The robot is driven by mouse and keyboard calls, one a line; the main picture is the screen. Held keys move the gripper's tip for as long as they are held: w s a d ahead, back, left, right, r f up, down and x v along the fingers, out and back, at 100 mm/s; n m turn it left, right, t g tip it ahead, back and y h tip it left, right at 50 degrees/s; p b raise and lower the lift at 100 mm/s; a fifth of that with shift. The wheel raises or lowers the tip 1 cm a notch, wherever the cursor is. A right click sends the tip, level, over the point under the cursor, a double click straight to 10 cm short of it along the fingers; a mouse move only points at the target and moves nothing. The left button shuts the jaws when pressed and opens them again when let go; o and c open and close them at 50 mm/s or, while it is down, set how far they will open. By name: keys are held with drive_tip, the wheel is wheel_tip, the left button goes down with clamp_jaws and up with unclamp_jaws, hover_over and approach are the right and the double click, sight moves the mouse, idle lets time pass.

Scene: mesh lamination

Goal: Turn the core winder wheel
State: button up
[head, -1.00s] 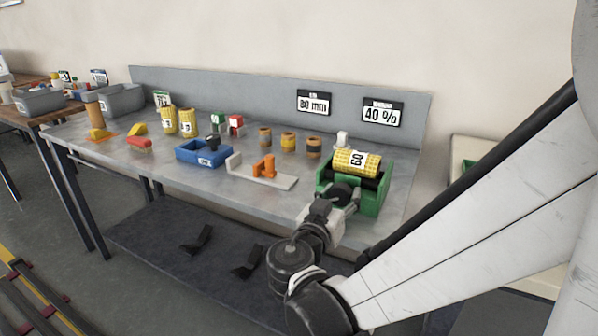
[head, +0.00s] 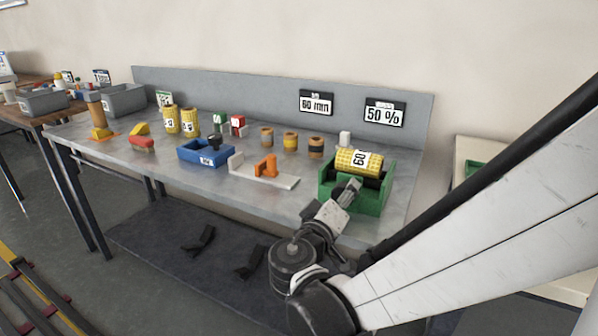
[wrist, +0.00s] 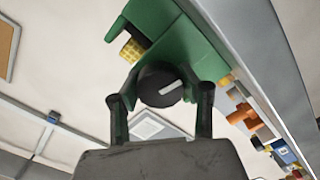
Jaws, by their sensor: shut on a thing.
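The core winder is a green cradle (head: 372,202) at the right end of the bench. A yellow roll (head: 358,161) marked 60 lies across its top. In the wrist view the winder wheel is a round black knob (wrist: 160,86) with a pale bar on its face, in front of the green body (wrist: 168,46). My gripper (wrist: 159,96) has one finger on each side of the wheel and is shut on it. In the head view my gripper (head: 346,190) is at the cradle's front face, and it hides the wheel there. A display (head: 385,113) behind reads 50 %.
Another display (head: 316,102) reads 60 mm. Left of the winder are an orange clamp on a white plate (head: 282,182), a blue bin (head: 190,154) and several small rolls (head: 290,142). The bench front (head: 240,202) is clear.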

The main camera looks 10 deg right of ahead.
drive_tip(key=shift+n, duration=1.1)
drive_tip(key=o, duration=1.2)
drive_tip(key=v, duration=1.2)
